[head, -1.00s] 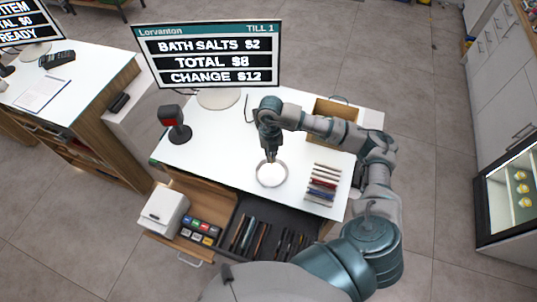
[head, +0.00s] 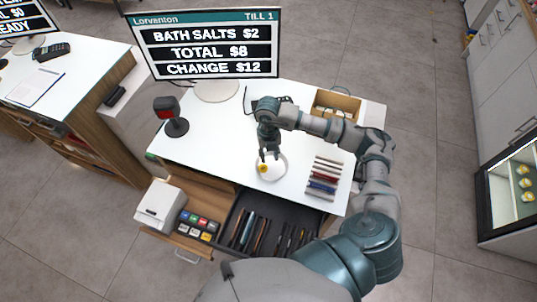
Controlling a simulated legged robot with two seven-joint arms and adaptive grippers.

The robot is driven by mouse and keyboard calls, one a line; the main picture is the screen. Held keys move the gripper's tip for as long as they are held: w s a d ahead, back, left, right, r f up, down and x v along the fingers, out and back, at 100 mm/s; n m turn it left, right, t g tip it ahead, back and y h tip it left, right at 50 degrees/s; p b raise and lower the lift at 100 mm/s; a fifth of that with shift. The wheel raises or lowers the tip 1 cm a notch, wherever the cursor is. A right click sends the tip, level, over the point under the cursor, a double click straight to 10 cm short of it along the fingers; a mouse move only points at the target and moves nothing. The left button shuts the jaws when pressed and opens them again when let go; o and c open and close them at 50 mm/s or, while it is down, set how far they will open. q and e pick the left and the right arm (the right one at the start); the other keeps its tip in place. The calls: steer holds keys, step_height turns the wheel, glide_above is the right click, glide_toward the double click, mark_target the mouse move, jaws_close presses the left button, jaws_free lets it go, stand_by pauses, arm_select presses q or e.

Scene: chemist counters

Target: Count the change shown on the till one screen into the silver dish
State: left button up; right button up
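The till one screen (head: 205,50) reads BATH SALTS $2, TOTAL $8, CHANGE $12. The round silver dish (head: 283,172) lies on the white counter, and a small yellow coin-like piece (head: 263,168) shows inside its left part. My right gripper (head: 268,157) points down just above the far side of the dish. Its fingers look spread, with nothing seen between them. My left gripper is not in view.
An open drawer (head: 270,222) at the counter front has dark slots and several coloured cups (head: 198,226) beside a white printer (head: 160,205). A red-faced scanner (head: 167,108) stands left. Thin coloured strips (head: 323,180) lie right of the dish. A wooden box (head: 340,100) sits behind.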

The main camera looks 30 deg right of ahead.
steer(key=shift+a+r, duration=0.1)
steer(key=shift+r, duration=0.35)
arm_select(q)
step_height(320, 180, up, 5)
steer(key=p, duration=0.4)
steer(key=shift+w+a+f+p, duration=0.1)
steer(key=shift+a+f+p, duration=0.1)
steer(key=shift+p, duration=0.1)
arm_select(e)
step_height(320, 180, up, 17)
steer(key=w+d, duration=0.1)
steer(key=shift+w+d+f, duration=0.15)
steer(key=shift+w, duration=0.1)
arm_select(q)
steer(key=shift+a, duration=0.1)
arm_select(e)
steer(key=shift+a, duration=0.3)
